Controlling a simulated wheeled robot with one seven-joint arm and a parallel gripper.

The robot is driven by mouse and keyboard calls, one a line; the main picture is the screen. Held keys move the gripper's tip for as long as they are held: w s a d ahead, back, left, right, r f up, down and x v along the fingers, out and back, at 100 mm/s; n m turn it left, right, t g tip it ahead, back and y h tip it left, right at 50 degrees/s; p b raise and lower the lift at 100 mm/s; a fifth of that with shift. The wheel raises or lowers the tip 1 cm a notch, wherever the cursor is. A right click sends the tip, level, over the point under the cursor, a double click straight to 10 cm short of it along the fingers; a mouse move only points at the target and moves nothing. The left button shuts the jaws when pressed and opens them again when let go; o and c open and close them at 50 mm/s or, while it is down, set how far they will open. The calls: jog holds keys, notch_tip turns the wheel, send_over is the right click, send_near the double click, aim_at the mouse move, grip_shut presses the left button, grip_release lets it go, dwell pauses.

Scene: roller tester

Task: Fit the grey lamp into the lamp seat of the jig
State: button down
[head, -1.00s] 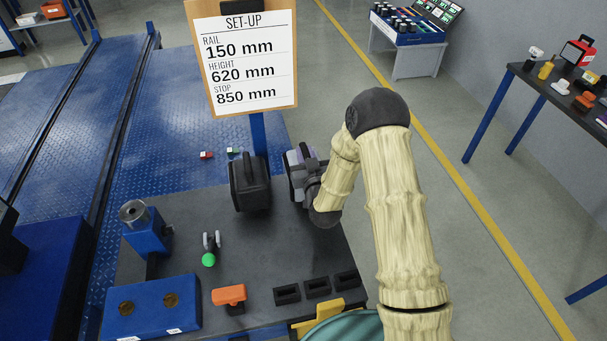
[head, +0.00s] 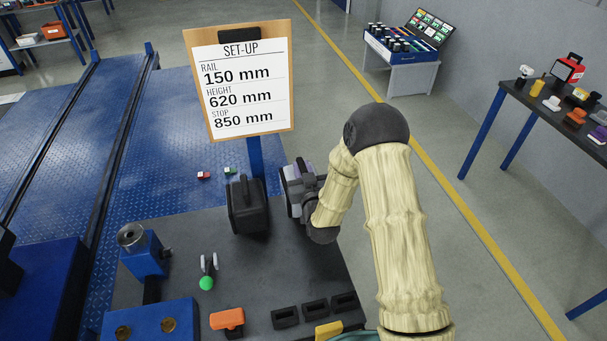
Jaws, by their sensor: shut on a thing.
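A boxy grey-purple thing (head: 291,193) with a dark face and a dark top handle, which looks like the grey lamp, is at the far right edge of the dark table. My gripper (head: 308,188) is at its right side and shut on it; the fingers are mostly hidden by my wrist. I cannot tell whether the lamp touches the table. At the near left, a blue block (head: 150,322) with two round brass-coloured spots and a blue post (head: 147,257) with a metal ring may belong to the jig. I cannot make out the lamp seat.
A black lantern-shaped box (head: 248,208) stands close to the lamp's left. A set-up board (head: 245,80) rises behind it. A green-tipped part (head: 207,272), an orange part (head: 228,319) and several black sockets (head: 315,309) occupy the table (head: 262,270); its middle is clear.

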notch_tip(320, 180, up, 8)
jog(key=p, duration=0.2)
jog(key=shift+f+p, duration=0.25)
jog(key=shift+p, duration=0.1)
jog(key=c, duration=2)
grip_release()
grip_shut()
jog(key=shift+f, duration=0.15)
